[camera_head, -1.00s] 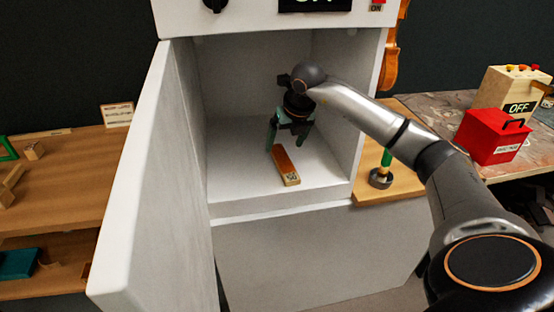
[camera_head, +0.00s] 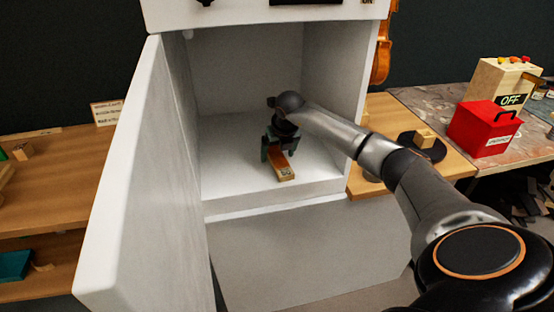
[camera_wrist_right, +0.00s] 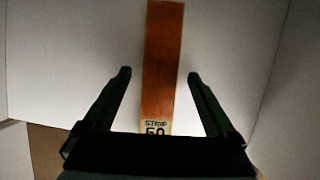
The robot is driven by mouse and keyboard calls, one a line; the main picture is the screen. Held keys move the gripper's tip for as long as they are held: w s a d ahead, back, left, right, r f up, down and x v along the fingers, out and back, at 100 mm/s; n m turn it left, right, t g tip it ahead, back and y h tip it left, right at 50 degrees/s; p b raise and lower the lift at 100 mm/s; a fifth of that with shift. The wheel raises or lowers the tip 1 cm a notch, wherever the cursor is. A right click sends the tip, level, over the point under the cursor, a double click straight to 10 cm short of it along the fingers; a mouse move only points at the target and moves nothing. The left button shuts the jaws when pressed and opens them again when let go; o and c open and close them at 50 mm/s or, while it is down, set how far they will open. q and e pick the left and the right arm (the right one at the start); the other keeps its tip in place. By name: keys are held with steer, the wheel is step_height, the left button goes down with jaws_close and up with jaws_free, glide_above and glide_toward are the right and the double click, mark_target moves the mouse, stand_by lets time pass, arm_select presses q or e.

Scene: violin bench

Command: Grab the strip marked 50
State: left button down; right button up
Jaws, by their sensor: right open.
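The strip marked 50 (camera_head: 284,172) is a brown wooden bar with a pale labelled end, lying on the floor of the white open cabinet. In the right wrist view the strip (camera_wrist_right: 162,60) runs between the fingers, and its label reads "STRIP" with a partly covered 50. My right gripper (camera_head: 278,155) is inside the cabinet, over the strip's far part. In the right wrist view my right gripper (camera_wrist_right: 159,75) is open, with one finger on each side of the strip and a gap on both sides. My left gripper is not in view.
The cabinet's door (camera_head: 135,180) stands open at the left. The cabinet's floor (camera_head: 235,175) is otherwise bare. A wooden shelf (camera_head: 55,200) is at the left. A red box (camera_head: 482,128) and an OFF box (camera_head: 497,82) stand on the right bench.

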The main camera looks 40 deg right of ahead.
steer(key=shift+w+f, duration=0.1)
steer(key=shift+f, duration=0.2)
steer(key=shift+c, duration=0.3)
steer(key=shift+r, duration=0.1)
jaws_close()
stand_by(0.3)
